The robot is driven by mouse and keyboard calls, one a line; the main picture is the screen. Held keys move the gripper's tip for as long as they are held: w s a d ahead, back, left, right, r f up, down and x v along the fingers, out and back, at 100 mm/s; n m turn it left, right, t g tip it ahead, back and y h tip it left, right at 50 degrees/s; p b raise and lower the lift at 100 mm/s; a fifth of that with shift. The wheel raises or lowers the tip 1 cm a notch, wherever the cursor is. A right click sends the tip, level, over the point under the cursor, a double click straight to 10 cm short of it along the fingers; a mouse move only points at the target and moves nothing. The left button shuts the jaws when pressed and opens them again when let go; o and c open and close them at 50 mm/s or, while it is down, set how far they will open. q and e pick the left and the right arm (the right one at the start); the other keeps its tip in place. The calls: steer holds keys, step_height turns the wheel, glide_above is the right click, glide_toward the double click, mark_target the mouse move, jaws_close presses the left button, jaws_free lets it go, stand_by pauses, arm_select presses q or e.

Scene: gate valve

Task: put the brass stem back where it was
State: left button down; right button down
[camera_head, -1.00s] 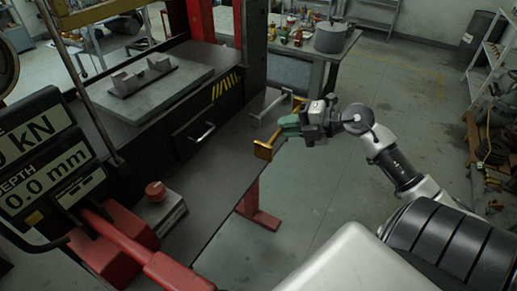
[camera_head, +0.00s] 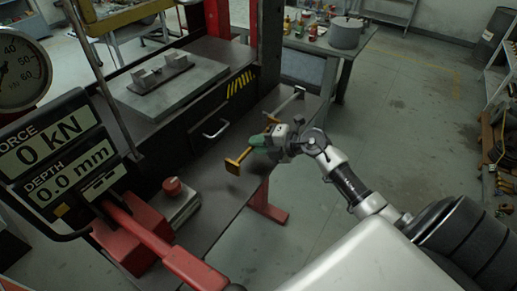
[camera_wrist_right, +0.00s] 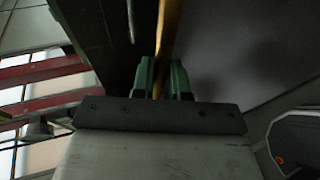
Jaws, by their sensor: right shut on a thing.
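The brass stem (camera_head: 237,163) is held by my right gripper (camera_head: 261,141), over the dark bench ledge. It is a slim bar with a wider flat yellow end towards the lower left; its other end shows just beyond the green fingers. In the right wrist view the brass stem (camera_wrist_right: 169,32) runs up from between the two green fingertips of my right gripper (camera_wrist_right: 162,75), which are shut on it. I cannot tell whether the stem touches the ledge. My left gripper is not in view.
A drawer with a handle (camera_head: 216,129) is to the left. A red-knobbed box (camera_head: 176,203), a readout panel (camera_head: 62,160) and a red lever (camera_head: 160,243) are nearer. The ledge (camera_head: 215,190) has bare room.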

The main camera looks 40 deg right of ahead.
mark_target(258, 161)
step_height(258, 161, down, 3)
steer(key=shift+r, duration=0.2)
steer(key=shift+f, duration=0.4)
steer(key=shift+s+a+f, duration=0.1)
steer(key=shift+s+f, duration=0.05)
steer(key=shift+f, duration=0.05)
